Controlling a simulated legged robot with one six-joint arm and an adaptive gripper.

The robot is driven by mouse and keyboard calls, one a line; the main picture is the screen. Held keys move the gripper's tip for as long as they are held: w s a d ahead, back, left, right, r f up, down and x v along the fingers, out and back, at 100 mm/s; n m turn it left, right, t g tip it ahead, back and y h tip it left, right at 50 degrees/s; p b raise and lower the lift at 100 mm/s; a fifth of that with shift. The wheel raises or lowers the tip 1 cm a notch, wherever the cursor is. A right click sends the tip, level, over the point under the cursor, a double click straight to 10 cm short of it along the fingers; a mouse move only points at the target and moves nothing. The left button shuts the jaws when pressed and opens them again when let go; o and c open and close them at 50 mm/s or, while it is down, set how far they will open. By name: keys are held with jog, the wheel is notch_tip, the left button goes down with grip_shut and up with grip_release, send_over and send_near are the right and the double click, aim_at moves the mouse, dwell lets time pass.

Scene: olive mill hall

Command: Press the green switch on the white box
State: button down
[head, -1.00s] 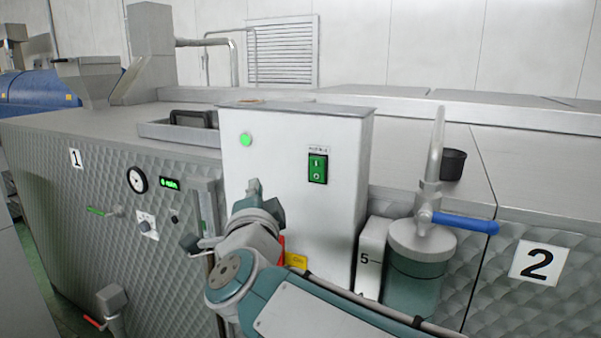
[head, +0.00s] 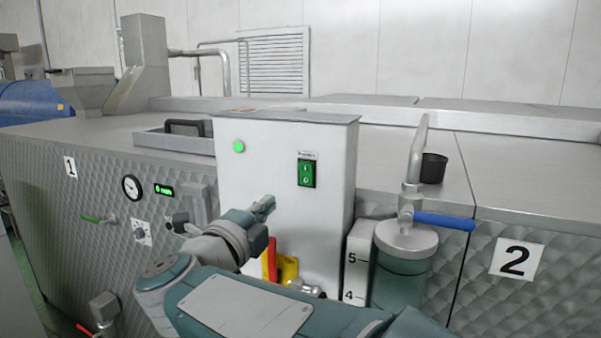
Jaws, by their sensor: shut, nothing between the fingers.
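The white box (head: 325,215) stands upright in the middle of the head view, against the machine. On its front, at the upper right, is the green switch (head: 306,174), a rocker with two halves under a small label. A round green light (head: 238,146) glows at the box's upper left. My gripper (head: 267,203) is shut and empty. In the picture it lies below and to the left of the switch, in front of the box's face. It does not cover the switch. I cannot tell how far it is from the box.
A yellow and red part (head: 288,268) sits low on the box. To the right stands a green cylinder (head: 400,285) with a blue lever (head: 444,221) on top. A dark cup (head: 433,168) and a tray (head: 160,141) rest on the machine top. A gauge (head: 131,187) is at left.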

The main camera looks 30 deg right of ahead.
aim_at(305, 167)
jog(key=x, duration=1.3)
jog(key=shift+w+d, duration=0.2)
jog(key=shift+d, duration=0.05)
jog(key=shift+r, duration=0.1)
jog(key=shift+w+d, duration=0.15)
jog(key=shift+d, duration=0.1)
